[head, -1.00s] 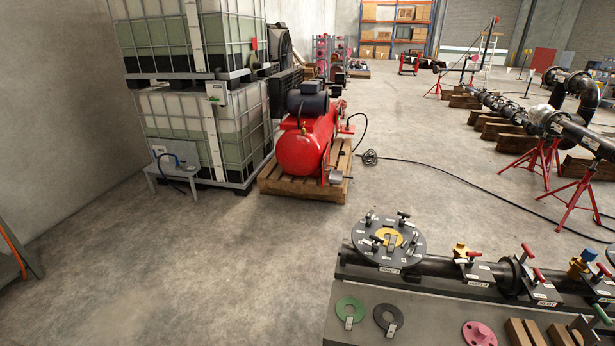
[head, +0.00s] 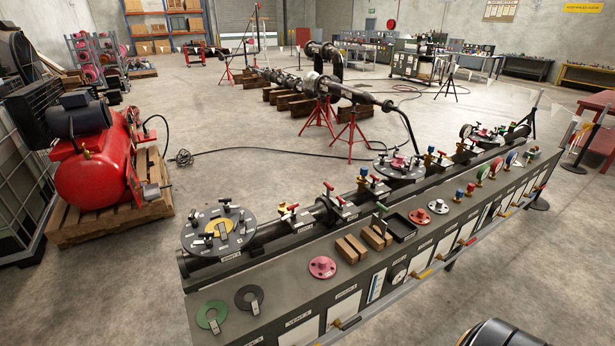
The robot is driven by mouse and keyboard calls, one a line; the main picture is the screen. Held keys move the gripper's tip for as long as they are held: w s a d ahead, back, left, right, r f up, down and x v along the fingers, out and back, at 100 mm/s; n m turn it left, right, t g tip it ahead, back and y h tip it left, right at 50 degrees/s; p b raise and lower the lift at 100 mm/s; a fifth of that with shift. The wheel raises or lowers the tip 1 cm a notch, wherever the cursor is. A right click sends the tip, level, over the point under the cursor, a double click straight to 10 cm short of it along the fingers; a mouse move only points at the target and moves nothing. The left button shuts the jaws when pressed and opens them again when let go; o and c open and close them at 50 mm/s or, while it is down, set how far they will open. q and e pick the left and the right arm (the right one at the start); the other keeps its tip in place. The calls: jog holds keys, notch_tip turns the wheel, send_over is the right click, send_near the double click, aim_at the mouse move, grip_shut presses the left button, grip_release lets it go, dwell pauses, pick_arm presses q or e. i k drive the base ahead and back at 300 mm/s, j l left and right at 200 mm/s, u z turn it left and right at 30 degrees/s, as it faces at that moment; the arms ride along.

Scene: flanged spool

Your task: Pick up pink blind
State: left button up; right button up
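The pink blind (head: 322,267) is a small round flange with a raised hub and small holes. It lies flat on the grey top of the long bench (head: 270,296), near the front edge. A pair of wooden blocks (head: 351,248) stands to its right and a dark ring with a tab (head: 248,298) lies to its left. Nothing touches the pink blind and it is fully visible. Neither of my grippers shows in the head view.
A green ring (head: 212,315) lies at the bench's left end. A black pipe with valves and a flanged disc with a yellow centre (head: 219,229) runs behind. A black tray (head: 399,228) and a red flange (head: 420,216) sit farther right. Floor in front is mostly clear.

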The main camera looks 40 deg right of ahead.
aim_at(323, 266)
jog(key=l+z, duration=0.2)
jog(key=z, duration=1)
